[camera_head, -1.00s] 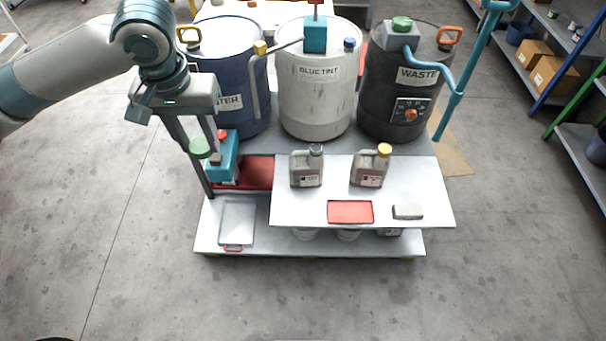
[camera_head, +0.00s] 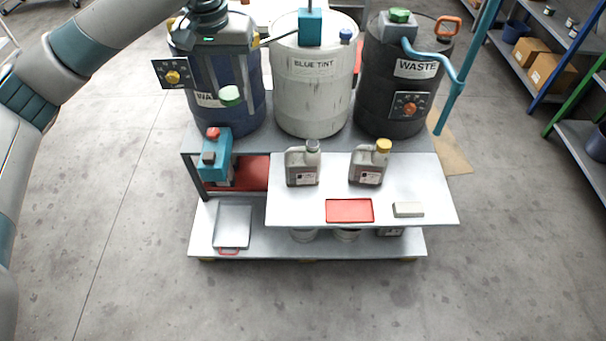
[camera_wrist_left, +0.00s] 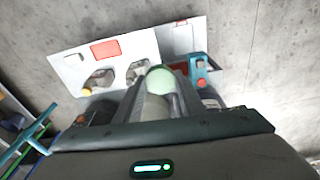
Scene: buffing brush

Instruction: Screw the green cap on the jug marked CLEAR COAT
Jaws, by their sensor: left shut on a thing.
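The green cap (camera_head: 230,96) is held at the tips of my left gripper (camera_head: 229,88), in front of the blue drum and above the cart. In the left wrist view the cap (camera_wrist_left: 161,79) sits between the two fingers, which are shut on it. Two grey jugs stand upright on the white shelf, to the right of and lower than the cap. The left jug (camera_head: 302,168) has a grey top; I cannot tell whether it is a bare neck. The right jug (camera_head: 369,166) has a yellow cap. Their labels are too small to read. My right gripper is out of view.
Behind the shelf stand the blue drum (camera_head: 222,112), the BLUE TINT drum (camera_head: 310,100) and the WASTE drum (camera_head: 388,110). A teal device (camera_head: 217,160) stands left of the jugs. A red tray (camera_head: 349,210) and a grey block (camera_head: 408,209) lie in front on the shelf.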

